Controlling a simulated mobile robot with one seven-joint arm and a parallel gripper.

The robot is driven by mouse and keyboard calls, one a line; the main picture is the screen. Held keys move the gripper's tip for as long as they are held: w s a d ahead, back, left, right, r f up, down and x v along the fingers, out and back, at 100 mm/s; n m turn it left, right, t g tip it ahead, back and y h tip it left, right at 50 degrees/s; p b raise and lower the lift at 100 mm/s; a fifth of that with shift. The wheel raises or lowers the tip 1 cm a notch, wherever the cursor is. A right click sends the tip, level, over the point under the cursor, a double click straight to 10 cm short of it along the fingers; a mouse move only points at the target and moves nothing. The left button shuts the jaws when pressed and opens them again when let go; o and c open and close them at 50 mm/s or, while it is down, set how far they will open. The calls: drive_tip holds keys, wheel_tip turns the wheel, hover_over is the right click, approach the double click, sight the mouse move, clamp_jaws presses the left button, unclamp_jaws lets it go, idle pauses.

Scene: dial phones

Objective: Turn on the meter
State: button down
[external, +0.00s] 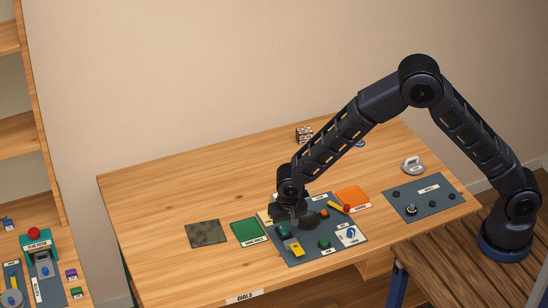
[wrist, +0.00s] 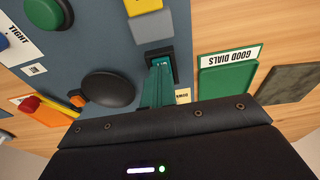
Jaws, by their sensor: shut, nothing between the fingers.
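No part in view carries a readable label as the meter. Near my gripper (external: 291,222) is a small dark unit with a teal face (wrist: 160,60), on the blue-grey board (external: 287,259). A green part (wrist: 160,88) lies in line with it in the wrist view; I cannot tell whether they are one body. My gripper is shut and empty, low over the board's left part. The fingertips are not clearly distinguishable, so contact with the unit cannot be told. A yellow and grey block (wrist: 146,20) and a black round dome (wrist: 108,89) are beside the unit.
A green "GOOD DIALS" pad (external: 248,232) and a mottled dark pad (external: 206,233) lie left of the board. A green button (external: 324,243), an orange pad (external: 352,196) and a second board with knobs (external: 424,205) are to the right. The table's left end is clear.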

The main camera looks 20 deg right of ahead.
drive_tip(key=shift+s, duration=0.1)
wheel_tip(320, 180, up, 14)
drive_tip(key=s, duration=0.1)
drive_tip(key=shift+s, duration=0.35)
idle(0.4)
drive_tip(key=shift+w+a+t, duration=0.25)
drive_tip(key=shift+w+t, duration=0.05)
drive_tip(key=shift+w, duration=0.05)
drive_tip(key=w+f, duration=0.1)
drive_tip(key=f, duration=0.8)
drive_tip(key=w+f, duration=0.1)
drive_tip(key=f, duration=0.3)
drive_tip(key=shift+w+f, duration=0.3)
drive_tip(key=shift+w, duration=0.05)
